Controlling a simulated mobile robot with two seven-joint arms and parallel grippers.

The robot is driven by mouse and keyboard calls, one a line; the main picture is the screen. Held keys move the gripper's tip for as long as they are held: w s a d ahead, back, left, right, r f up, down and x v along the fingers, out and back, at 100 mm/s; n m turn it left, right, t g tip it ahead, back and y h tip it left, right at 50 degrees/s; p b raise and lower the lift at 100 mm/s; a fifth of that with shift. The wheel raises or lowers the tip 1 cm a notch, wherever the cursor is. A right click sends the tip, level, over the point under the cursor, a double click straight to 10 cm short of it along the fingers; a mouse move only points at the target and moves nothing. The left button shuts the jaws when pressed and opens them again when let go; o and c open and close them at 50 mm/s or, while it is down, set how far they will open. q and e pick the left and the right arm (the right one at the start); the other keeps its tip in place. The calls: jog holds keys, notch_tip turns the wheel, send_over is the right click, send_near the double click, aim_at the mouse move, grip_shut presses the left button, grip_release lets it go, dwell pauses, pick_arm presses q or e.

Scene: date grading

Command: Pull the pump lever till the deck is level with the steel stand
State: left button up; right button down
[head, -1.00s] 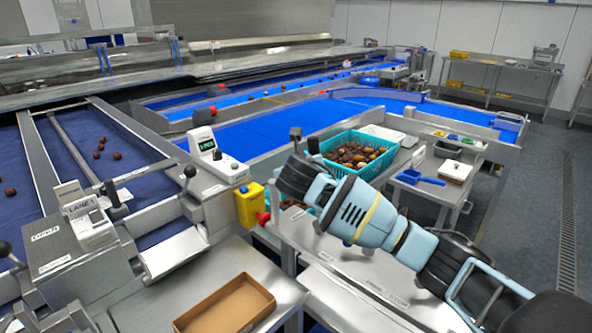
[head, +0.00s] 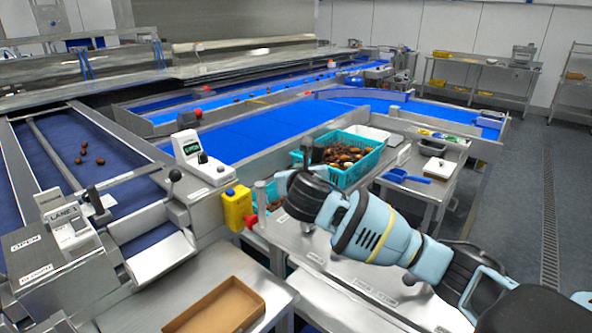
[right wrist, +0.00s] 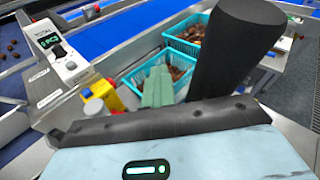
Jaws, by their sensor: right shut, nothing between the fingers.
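My right gripper (head: 281,184) reaches in from the right, shut and empty, beside the turquoise crate of dates (head: 345,158). In the right wrist view its pale green fingers (right wrist: 157,88) are together. A thick dark cylinder (right wrist: 235,45), seemingly the pump lever's grip, stands close to the right of the fingers, not between them. In the head view a thin upright post (head: 307,150) shows just behind the gripper; I cannot tell for sure that it is the lever. A second, lower turquoise crate (right wrist: 152,80) shows behind the fingers. The lift deck is mostly hidden. My left gripper is out of view.
A yellow container (head: 236,207) with a red part stands left of the gripper, near a scale-like display unit (head: 200,160). A cardboard tray (head: 214,308) lies on the front steel table. A side table holds a blue scoop (head: 406,176). Grey floor is free at the right.

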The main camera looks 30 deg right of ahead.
jog(key=shift+f, duration=0.1)
jog(key=shift+w+f, duration=0.1)
jog(key=shift+w, duration=0.05)
jog(key=c, duration=1.7)
grip_release()
jog(key=shift+w, duration=0.1)
